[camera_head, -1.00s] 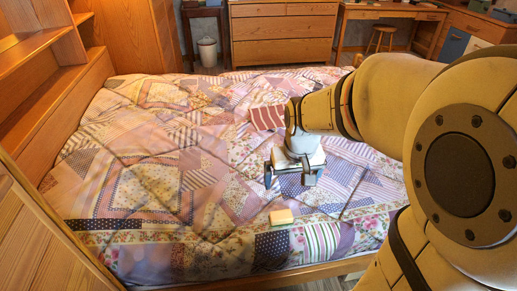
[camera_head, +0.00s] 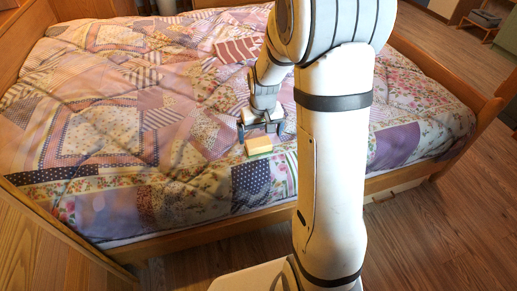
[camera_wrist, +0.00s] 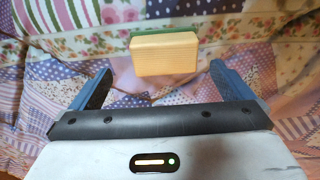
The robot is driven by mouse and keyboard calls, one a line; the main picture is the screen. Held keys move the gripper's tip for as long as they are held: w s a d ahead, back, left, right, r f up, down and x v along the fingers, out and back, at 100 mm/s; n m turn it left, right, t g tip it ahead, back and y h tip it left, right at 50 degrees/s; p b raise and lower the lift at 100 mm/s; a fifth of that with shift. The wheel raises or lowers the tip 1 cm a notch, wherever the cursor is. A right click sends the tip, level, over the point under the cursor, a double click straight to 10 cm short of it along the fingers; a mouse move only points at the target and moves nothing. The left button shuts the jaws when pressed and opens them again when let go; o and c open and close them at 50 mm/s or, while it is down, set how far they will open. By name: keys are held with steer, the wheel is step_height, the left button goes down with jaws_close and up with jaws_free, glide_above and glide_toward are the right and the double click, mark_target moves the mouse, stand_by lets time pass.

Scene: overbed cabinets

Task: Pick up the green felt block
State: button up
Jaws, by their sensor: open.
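A small block (camera_head: 258,145) lies on the patchwork quilt near the bed's front edge. Its visible face is pale yellow, and in the wrist view the block (camera_wrist: 165,55) shows a green layer along its far edge. No wholly green block shows. My gripper (camera_head: 261,130) points down at the quilt, just behind the block in the head view. In the wrist view my gripper (camera_wrist: 160,78) is open, with the block ahead of and between the two blue-grey fingers. Nothing is held, and I cannot tell whether a finger touches the block.
The patchwork quilt (camera_head: 95,130) covers the bed and is slightly wrinkled. A red striped cloth-like item (camera_head: 238,50) lies farther back. The wooden bed frame (camera_head: 190,240) runs along the front. The wooden floor (camera_head: 440,220) is clear at right.

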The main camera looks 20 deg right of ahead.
mark_target(258, 142)
steer(key=f, duration=0.1)
steer(key=f+b, duration=0.1)
steer(key=f, duration=0.1)
steer(key=f+b, duration=0.1)
steer(key=shift+w+a+f, duration=0.1)
steer(key=shift+a+f, duration=0.2)
steer(key=shift+f, duration=0.05)
steer(key=shift+c, duration=0.2)
steer(key=c, duration=1.1)
steer(key=shift+o, duration=0.2)
step_height(258, 142, up, 10)
steer(key=p, duration=0.4)
steer(key=w+a+f, duration=0.1)
steer(key=a+f, duration=0.1)
steer(key=w+a+f, duration=0.1)
steer(key=f, duration=0.1)
steer(key=shift+w+a+f, duration=0.1)
steer(key=shift+w+a, duration=0.1)
steer(key=shift+w, duration=0.1)
step_height(258, 142, up, 18)
steer(key=s+p, duration=0.2)
steer(key=p, duration=2.7)
steer(key=shift+s+d, duration=0.15)
steer(key=shift+s, duration=0.1)
